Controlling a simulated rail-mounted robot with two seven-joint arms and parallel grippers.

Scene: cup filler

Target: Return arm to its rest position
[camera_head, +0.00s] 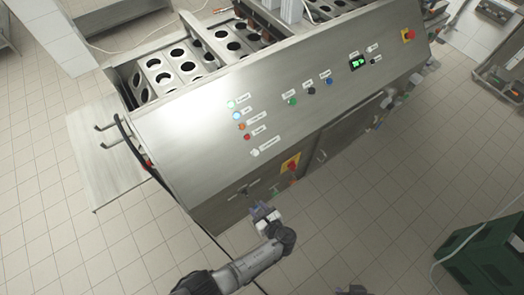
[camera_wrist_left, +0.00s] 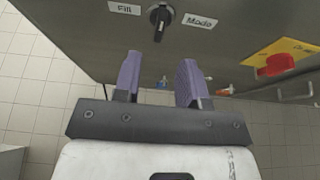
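My left arm (camera_head: 258,262) comes up from the bottom of the head view. Its gripper (camera_head: 264,211) is close to the lower front of the steel cup filler machine (camera_head: 215,135). In the left wrist view the two purple fingers (camera_wrist_left: 158,75) stand apart with nothing between them. A black rotary knob (camera_wrist_left: 159,17) between the "Fill" and "Mode" labels lies beyond the fingertips. No contact with it shows.
A dark green box (camera_head: 488,254) stands at lower right. A dark hose or cable (camera_head: 150,165) hangs at the machine's left end. Tiled floor (camera_head: 360,215) is open before the machine.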

